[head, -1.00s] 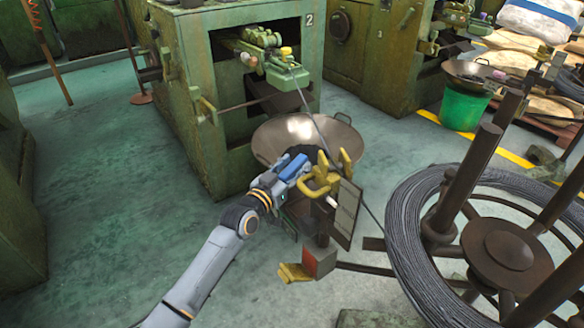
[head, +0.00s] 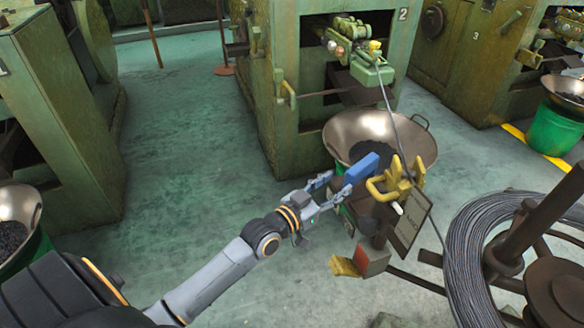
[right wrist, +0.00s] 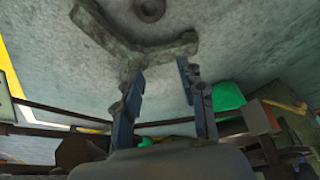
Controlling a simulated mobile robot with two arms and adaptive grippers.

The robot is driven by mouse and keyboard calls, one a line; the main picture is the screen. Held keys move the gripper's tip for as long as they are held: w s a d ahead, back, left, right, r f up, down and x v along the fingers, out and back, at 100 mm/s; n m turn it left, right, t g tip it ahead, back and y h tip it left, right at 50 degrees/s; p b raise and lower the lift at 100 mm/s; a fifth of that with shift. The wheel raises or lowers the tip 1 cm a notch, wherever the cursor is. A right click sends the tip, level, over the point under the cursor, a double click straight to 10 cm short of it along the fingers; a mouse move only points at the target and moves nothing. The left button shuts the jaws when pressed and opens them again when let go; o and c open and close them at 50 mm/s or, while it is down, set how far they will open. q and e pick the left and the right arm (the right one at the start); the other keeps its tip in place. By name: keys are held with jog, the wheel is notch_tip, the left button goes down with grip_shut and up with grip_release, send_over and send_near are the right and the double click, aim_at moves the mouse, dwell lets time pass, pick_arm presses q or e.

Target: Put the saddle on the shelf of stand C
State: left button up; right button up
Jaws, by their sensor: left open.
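A wide metal pan (head: 400,135) stands behind the block, below green machine 2 (head: 350,65). A wire coil (head: 470,250) on a dark reel is at the right. A red and yellow piece (head: 365,262) is low on the stand.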

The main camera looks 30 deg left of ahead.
pick_arm(q)
jog(key=s+d+f+g, duration=0.4)
jog(key=s+f, duration=0.2)
jog(key=s, duration=0.1)
jog(key=s+a+f+g+y, duration=0.1)
jog(key=s+f+g, duration=0.1)
jog(key=s, duration=0.6)
jog(key=s+a+f+g+y, duration=0.1)
jog(key=s+g, duration=0.3)
jog(key=s, duration=0.4)
jog(key=s+a+f+n+g+y, duration=0.1)
jog(key=s+f+g+y, duration=0.1)
jog(key=s, duration=0.5)
notch_tip(320, 180, down, 2)
jog(key=shift+s+f+g+y, duration=0.1)
jog(key=shift+s+g+y, duration=0.3)
jog(key=shift+g, duration=0.5)
